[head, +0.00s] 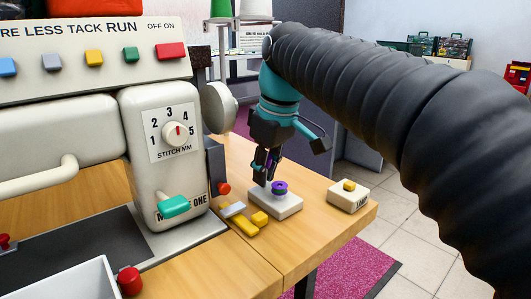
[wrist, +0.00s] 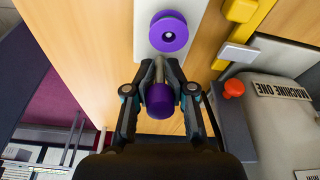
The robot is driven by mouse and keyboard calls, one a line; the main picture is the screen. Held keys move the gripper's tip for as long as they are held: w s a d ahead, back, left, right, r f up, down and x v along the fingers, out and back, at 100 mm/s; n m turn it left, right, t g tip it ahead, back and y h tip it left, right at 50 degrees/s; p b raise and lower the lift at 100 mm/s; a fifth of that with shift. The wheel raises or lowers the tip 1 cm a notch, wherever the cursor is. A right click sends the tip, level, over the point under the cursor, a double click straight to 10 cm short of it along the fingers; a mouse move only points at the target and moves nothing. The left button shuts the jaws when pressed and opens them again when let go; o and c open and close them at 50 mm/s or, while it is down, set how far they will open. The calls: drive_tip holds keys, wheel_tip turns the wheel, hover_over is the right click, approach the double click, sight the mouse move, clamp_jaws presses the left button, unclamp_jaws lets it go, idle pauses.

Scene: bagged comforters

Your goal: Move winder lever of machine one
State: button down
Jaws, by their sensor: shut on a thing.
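Machine one (head: 165,160) is the cream sewing machine at the left of the head view. Its name label (wrist: 284,91) shows at the right of the wrist view. A white winder block (head: 277,204) stands on the table to its right, with a purple bobbin (head: 279,187) on top. The bobbin also shows at the top of the wrist view (wrist: 168,32). My gripper (head: 264,172) is over the block's left part, beside the bobbin. Its fingers are shut on a metal stem with a purple knob (wrist: 159,100), apparently the winder lever. The stem's foot is hidden.
A dark box with a red knob (head: 223,188) is fixed to the machine's side. Yellow pieces (head: 247,224) and a grey piece (head: 233,210) lie before the block. A second white block with a yellow top (head: 348,196) stands near the table's right edge.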

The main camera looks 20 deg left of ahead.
drive_tip(key=p, duration=0.1)
drive_tip(key=r+h+p, duration=0.1)
drive_tip(key=p, duration=0.1)
drive_tip(key=shift+w+a+r+g, duration=0.1)
drive_tip(key=shift+w+a+g, duration=0.1)
drive_tip(key=shift+g, duration=0.1)
drive_tip(key=shift+a+f+h+p, duration=0.1)
drive_tip(key=shift+f+h+p, duration=0.15)
drive_tip(key=shift+p, duration=0.7)
drive_tip(key=c, duration=1.2)
unclamp_jaws()
drive_tip(key=shift+c, duration=0.2)
drive_tip(key=shift+f, duration=0.15)
drive_tip(key=r, duration=1.2)
drive_tip(key=shift+s+d, duration=0.1)
drive_tip(key=shift+d, duration=0.3)
